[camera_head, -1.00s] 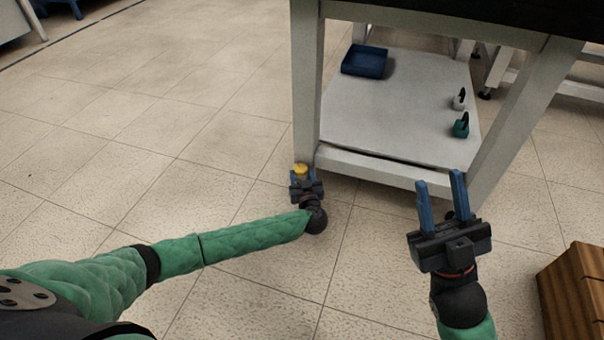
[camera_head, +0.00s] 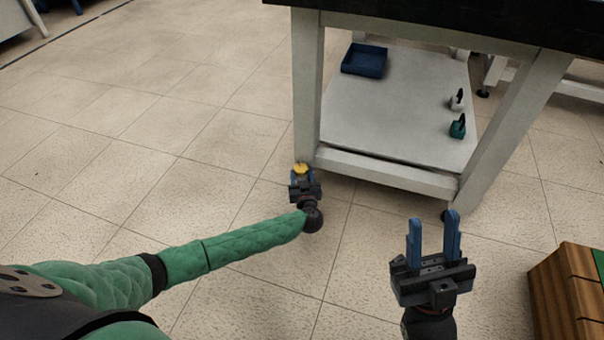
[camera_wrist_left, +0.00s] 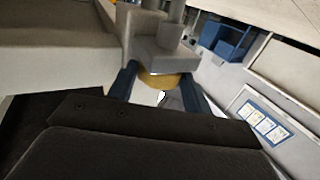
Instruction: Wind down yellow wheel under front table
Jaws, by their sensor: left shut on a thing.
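The yellow wheel (camera_head: 301,168) sits at the foot of the near left leg of the front table (camera_head: 308,90). My left gripper (camera_head: 302,178) is at that foot, with its blue fingers on either side of the wheel. In the left wrist view the wheel (camera_wrist_left: 162,79) shows between the fingertips under the grey leg bracket, and the gripper (camera_wrist_left: 162,85) is shut on it. Part of the wheel is hidden by the fingers. My right gripper (camera_head: 433,238) is open and empty, in front of the table's right leg, fingers pointing up and apart.
A wooden box (camera_head: 567,300) stands at the lower right. The floor left of the table is clear.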

